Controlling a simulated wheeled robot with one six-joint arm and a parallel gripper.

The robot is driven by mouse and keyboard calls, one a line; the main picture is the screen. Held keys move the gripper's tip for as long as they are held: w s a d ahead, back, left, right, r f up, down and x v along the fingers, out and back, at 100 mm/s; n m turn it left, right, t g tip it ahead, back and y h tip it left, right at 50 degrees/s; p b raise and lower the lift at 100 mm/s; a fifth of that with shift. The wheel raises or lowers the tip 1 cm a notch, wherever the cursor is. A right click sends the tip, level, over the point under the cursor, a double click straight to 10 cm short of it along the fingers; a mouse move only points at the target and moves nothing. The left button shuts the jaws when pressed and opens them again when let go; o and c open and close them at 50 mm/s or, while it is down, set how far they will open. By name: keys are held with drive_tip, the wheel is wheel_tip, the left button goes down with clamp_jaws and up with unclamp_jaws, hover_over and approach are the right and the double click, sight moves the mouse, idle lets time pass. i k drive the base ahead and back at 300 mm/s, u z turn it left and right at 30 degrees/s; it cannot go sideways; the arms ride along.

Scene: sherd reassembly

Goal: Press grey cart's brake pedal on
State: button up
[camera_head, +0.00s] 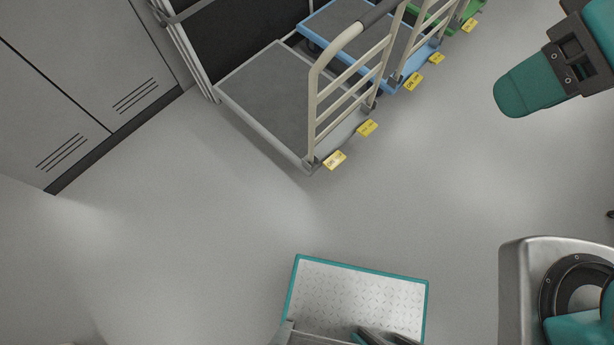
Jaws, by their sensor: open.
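The grey cart (262,92) stands at the upper middle, with a dark grey deck, a pale frame and a cream push handle (313,95) at its right end. Two yellow pedals stick out low at that end: a nearer one (335,160) and a farther one (368,127). Their lettering is too small to read surely, and I cannot tell whether either is pressed. My gripper is not clearly in view; a teal and dark grey part of my arm shows at the top right, apart from the cart.
A blue cart (340,28) with yellow pedals (413,81) stands just behind, then a green cart (443,10) with a pedal (469,26). Grey cabinets (85,85) line the left. A teal-edged metal plate (350,292) is at the bottom. Open floor (420,190) lies before the pedals.

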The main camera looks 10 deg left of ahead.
sight(333, 161)
drive_tip(key=u, duration=0.3)
drive_tip(key=k, duration=0.65)
drive_tip(key=u, duration=0.2)
drive_tip(key=i, duration=0.55)
drive_tip(key=z, duration=0.6)
drive_tip(key=k, duration=0.65)
drive_tip(key=z, duration=0.65)
drive_tip(key=i, duration=0.6)
drive_tip(key=u, duration=0.8)
drive_tip(key=i, duration=0.6)
drive_tip(key=u, duration=0.7)
